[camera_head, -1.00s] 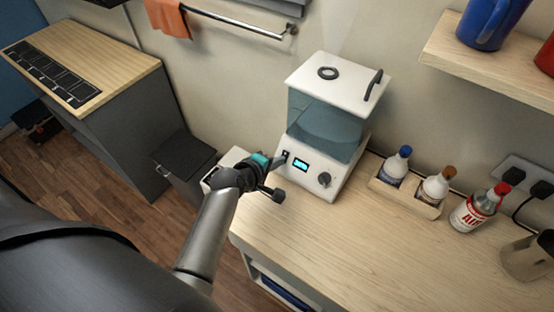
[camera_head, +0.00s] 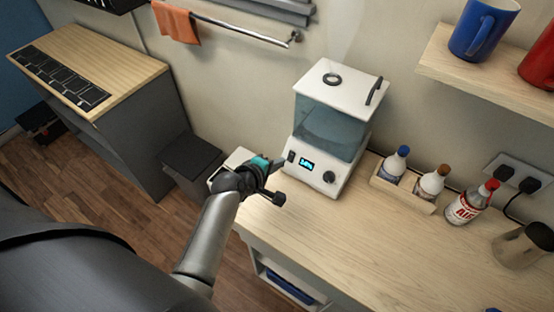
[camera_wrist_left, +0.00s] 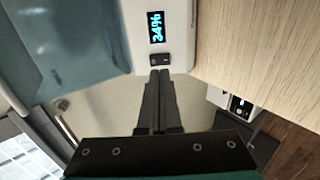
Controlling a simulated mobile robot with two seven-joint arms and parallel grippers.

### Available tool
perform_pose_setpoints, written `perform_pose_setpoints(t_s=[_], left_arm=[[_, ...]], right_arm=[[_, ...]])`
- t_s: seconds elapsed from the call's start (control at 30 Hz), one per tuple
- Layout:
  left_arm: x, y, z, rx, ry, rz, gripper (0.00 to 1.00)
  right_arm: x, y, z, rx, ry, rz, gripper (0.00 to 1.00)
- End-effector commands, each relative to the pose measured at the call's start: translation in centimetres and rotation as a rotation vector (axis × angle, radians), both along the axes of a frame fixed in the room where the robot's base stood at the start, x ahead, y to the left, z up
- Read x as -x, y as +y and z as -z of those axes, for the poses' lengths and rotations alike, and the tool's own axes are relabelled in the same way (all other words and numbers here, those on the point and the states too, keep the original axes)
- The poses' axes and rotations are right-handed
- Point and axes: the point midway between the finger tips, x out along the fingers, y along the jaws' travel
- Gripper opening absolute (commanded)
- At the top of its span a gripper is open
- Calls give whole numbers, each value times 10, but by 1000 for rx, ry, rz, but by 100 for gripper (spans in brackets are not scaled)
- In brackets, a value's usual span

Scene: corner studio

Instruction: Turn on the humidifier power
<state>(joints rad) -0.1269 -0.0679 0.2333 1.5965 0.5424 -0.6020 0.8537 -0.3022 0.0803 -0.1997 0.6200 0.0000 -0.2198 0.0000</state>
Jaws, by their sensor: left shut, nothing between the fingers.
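The humidifier (camera_head: 336,135), with a white lid, a bluish clear tank and a white base, stands on the wooden counter. In the left wrist view the closed fingertips (camera_wrist_left: 160,73) lie close to the switch (camera_wrist_left: 160,59); contact cannot be told.
A wooden holder (camera_head: 406,197) with bottles (camera_head: 396,164) stands right of the humidifier, with a red-capped bottle (camera_head: 470,203) beyond it. A shelf (camera_head: 470,75) with mugs hangs at upper right. The front counter (camera_head: 340,235) is clear. A dark bin (camera_head: 190,160) stands at left.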

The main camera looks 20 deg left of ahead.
Motion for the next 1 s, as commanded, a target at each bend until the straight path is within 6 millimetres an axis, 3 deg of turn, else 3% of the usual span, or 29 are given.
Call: perform_pose_setpoints(t_s=[0.17, 0.37, 0.5, 1.0], left_arm=[[31, 5, -14, -1, 4, -2, 0], [60, 10, -29, -2, 5, -2, 0], [73, 12, -37, -2, 3, -2, 0], [83, 13, -43, -1, 2, -2, 0]], right_arm=[[9, 1, -5, 0, 13, 0, 50], [-8, 1, -9, -1, -10, 0, 50], [-9, 1, -11, -2, -12, 0, 50], [0, 1, -11, -1, 0, 0, 50]])
